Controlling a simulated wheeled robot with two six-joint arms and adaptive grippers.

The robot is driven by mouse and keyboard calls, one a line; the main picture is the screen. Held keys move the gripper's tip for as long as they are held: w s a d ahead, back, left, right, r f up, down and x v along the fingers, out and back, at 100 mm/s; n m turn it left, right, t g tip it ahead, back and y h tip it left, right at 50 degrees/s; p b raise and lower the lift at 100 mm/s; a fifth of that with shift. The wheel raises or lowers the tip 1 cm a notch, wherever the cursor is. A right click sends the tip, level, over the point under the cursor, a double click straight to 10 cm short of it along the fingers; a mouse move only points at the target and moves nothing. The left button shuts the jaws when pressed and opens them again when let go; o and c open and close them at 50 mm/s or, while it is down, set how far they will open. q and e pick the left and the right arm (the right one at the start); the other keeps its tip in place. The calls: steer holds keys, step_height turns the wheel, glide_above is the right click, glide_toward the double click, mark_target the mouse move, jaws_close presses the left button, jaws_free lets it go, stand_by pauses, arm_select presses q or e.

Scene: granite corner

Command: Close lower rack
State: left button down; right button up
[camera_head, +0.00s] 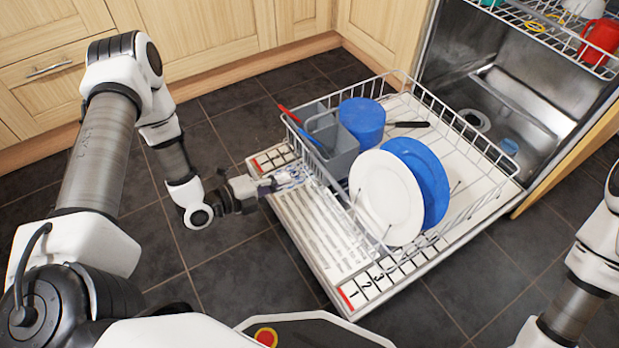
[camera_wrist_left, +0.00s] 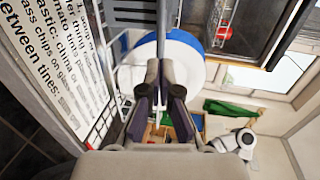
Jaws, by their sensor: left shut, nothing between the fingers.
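The lower rack (camera_head: 462,128), a white wire basket, is pulled out of the dishwasher (camera_head: 520,95) over its open door (camera_head: 315,235). It holds a white plate (camera_head: 385,198), a blue plate (camera_head: 425,175), a blue cup (camera_head: 361,120) and a grey cutlery basket (camera_head: 330,140). My left gripper (camera_head: 284,179) is shut and empty, at the rack's front side above the door. Whether it touches the wires is unclear. In the left wrist view its fingers (camera_wrist_left: 164,78) point toward the white plate (camera_wrist_left: 190,75), with rack wires (camera_wrist_left: 103,95) at left. My right gripper is outside the view.
The upper rack (camera_head: 550,30) holds a red mug (camera_head: 600,40) inside the dishwasher. A black-handled utensil (camera_head: 408,124) lies in the lower rack. Wooden cabinets (camera_head: 200,35) line the back. Dark tiled floor (camera_head: 215,265) is clear around the door.

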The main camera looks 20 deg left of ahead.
arm_select(q)
steer(key=b+x, duration=0.4)
steer(key=x, duration=0.4)
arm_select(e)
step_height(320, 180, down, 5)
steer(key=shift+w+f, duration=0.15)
arm_select(q)
steer(key=shift+w, duration=0.2)
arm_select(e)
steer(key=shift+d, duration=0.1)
